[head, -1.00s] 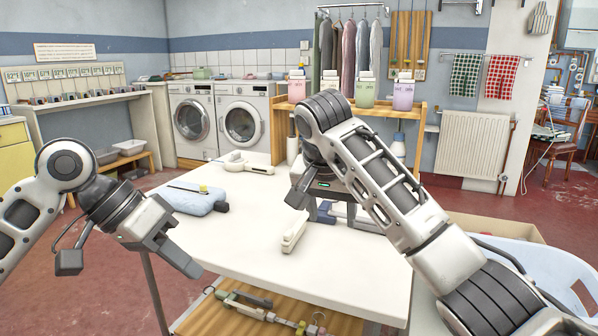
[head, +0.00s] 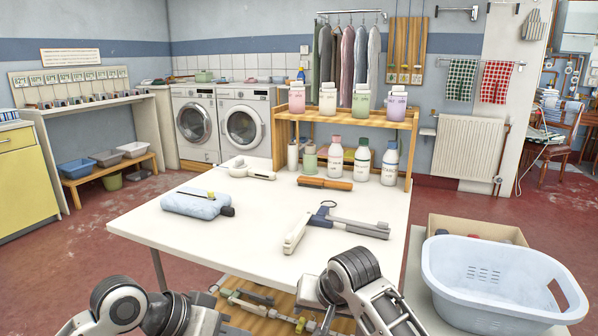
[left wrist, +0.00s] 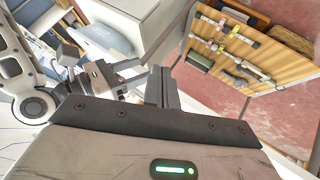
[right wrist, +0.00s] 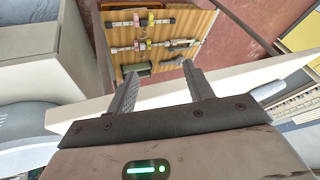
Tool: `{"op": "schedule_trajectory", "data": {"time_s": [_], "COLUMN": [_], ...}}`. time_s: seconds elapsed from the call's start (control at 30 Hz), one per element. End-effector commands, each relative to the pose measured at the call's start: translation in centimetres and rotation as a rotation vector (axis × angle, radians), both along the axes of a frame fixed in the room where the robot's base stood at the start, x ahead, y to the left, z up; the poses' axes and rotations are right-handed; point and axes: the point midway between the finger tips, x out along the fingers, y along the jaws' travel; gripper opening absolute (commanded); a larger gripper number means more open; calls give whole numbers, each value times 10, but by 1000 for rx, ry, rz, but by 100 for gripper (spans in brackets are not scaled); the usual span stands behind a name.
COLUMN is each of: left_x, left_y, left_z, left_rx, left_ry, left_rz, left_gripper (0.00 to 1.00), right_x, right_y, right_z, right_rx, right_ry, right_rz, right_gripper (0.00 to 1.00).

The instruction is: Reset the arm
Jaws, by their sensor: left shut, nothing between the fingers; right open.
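Both of my arms are folded low at the bottom edge of the head view, in front of the white table (head: 265,236). My right gripper (right wrist: 158,72) has its two fingers apart and nothing between them in the right wrist view. My left gripper (left wrist: 163,76) has its fingers together and empty in the left wrist view. In the head view the fingertips of both are hard to make out or hidden by my arm links. Neither gripper touches anything on the tabletop.
A pale blue basket (head: 490,300) stands at right. A slatted shelf with tools (right wrist: 190,24) is below the table. Space above the tabletop is clear.

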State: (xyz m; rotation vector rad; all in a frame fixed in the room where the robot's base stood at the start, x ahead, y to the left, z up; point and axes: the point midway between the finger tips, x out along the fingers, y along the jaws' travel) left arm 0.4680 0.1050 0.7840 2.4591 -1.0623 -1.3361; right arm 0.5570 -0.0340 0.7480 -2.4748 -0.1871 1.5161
Motion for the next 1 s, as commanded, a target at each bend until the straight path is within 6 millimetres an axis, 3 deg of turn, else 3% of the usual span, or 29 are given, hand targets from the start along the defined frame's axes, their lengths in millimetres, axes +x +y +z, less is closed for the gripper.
{"op": "schedule_trajectory", "data": {"time_s": [0.1,0.3,0.43,0.6,0.8,1.0], "left_x": [-19,-60,-95,-138,-163,-164], "left_y": [-11,-8,3,22,33,34], "left_z": [-20,-47,-54,-55,-53,-53], "left_rx": [-32,-18,37,134,204,211], "left_ry": [-50,-166,-242,-324,-372,-380], "left_rz": [84,243,337,410,434,434], "left_gripper": [0,0,0,0,0,0], "right_x": [-39,-112,-167,-224,-252,-254], "right_y": [-7,-34,-60,-89,-103,-104], "right_z": [-31,-58,-54,-34,-17,-17], "right_rx": [61,83,44,-39,-96,-101], "right_ry": [-62,-223,-331,-448,-514,-523], "right_rz": [48,88,104,131,153,155], "right_gripper": [52,52,52,52,52,52]}}
